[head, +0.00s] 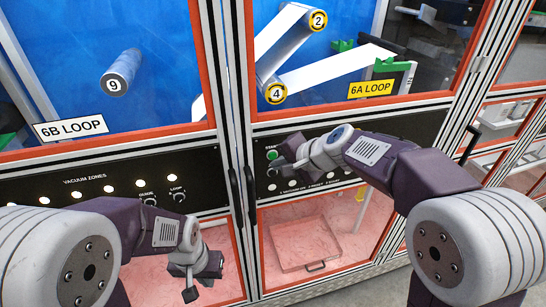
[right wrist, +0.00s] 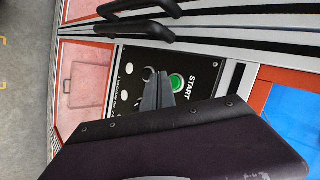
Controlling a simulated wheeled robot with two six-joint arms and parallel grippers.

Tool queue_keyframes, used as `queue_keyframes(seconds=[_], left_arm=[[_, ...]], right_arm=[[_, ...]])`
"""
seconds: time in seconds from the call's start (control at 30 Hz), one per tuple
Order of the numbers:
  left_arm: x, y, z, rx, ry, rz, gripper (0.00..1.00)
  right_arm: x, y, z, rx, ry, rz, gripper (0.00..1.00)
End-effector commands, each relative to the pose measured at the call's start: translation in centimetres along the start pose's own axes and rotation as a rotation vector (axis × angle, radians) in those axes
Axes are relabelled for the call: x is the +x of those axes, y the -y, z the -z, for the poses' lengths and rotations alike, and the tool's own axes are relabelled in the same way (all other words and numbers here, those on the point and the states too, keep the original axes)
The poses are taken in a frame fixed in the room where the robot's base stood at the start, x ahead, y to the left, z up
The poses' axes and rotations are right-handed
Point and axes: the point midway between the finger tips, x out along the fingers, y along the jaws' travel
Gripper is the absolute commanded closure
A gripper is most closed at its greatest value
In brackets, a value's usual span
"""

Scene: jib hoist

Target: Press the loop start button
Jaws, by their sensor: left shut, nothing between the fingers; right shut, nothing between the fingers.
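The green start button (right wrist: 176,83) sits on a black panel (right wrist: 205,65) beside the word START in the right wrist view. It also shows in the head view (head: 272,155), on the panel below the 6A LOOP sign. My right gripper (right wrist: 158,76) is shut and empty, its fingertips right beside the button and partly overlapping its edge in the picture. I cannot tell whether they touch it. In the head view the right gripper (head: 276,164) is at the panel, partly hidden by its wrist. My left gripper (head: 191,288) is shut and empty, low in front of the left cabinet.
The left panel (head: 100,182) has vacuum zone lamps and knobs. Dark door handles (head: 242,190) stand upright between the two cabinets. A clear tray (head: 305,245) lies behind the lower right window. Orange-framed glass doors with rollers are above.

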Motion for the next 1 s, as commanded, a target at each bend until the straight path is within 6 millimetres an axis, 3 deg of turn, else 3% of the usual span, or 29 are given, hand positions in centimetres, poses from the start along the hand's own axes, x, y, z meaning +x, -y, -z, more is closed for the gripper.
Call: queue_keyframes(seconds=[1.0], left_arm=[[-0.22, 0.0, 0.02, 0.0, 0.0, 0.0, 1.0]], right_arm=[[0.55, 0.44, 0.4, 0.001, 0.001, 0.0, 1.0]])
